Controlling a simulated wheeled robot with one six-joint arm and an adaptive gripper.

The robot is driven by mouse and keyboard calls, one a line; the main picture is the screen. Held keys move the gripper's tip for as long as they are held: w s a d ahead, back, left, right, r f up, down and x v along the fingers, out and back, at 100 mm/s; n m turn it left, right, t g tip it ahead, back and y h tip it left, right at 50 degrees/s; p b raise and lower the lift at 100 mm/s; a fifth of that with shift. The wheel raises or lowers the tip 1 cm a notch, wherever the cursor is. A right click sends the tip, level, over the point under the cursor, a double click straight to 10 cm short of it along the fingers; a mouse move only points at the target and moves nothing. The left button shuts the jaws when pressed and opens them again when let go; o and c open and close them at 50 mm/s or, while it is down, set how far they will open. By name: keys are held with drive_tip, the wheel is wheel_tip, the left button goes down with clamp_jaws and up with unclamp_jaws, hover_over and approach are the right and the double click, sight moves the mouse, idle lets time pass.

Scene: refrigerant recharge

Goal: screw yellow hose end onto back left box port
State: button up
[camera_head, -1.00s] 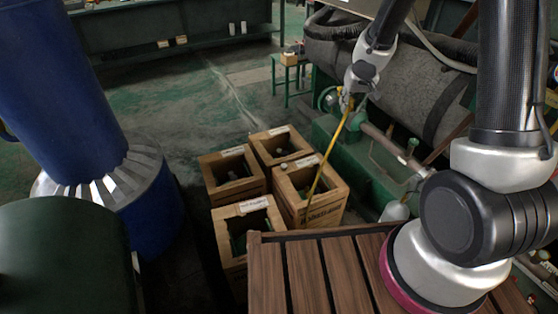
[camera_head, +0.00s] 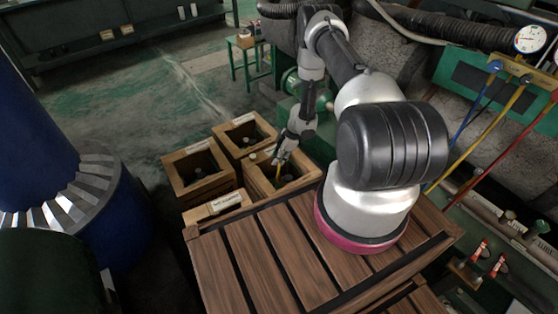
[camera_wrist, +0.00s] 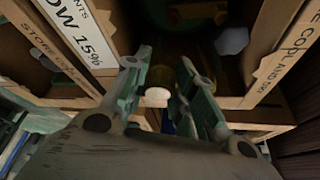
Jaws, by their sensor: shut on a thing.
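My gripper (camera_head: 284,152) is low over the open right-hand wooden box (camera_head: 310,181) of the cluster. A short yellow piece, seemingly the yellow hose end (camera_head: 278,169), shows just below the fingers. In the wrist view my gripper (camera_wrist: 160,88) has a finger on each side of a pale round tip (camera_wrist: 157,96), with a dim yellowish body behind it. The back box (camera_head: 243,124) and the left box (camera_head: 175,160) also stand open, with dark bottle-like shapes inside. The ports cannot be made out, and I cannot tell whether the hose end touches one.
A slatted wooden surface (camera_head: 262,262) fills the foreground and partly hides the front box (camera_head: 218,205). Blue, yellow (camera_head: 497,118) and red hoses run down from a gauge manifold at the right. A blue column (camera_head: 45,120) stands at the left.

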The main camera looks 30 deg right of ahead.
drive_tip(key=shift+s+f, duration=0.2)
drive_tip(key=shift+f, duration=0.3)
drive_tip(key=shift+s+f, duration=0.15)
drive_tip(key=shift+f, duration=0.35)
drive_tip(key=shift+d+f, duration=0.1)
drive_tip(key=shift+f, duration=2.6)
drive_tip(key=shift+f, duration=1)
drive_tip(key=shift+m+t, duration=0.4)
drive_tip(key=shift+m, duration=0.5)
drive_tip(key=shift+m+t+h, duration=0.3)
drive_tip(key=shift+m, duration=0.5)
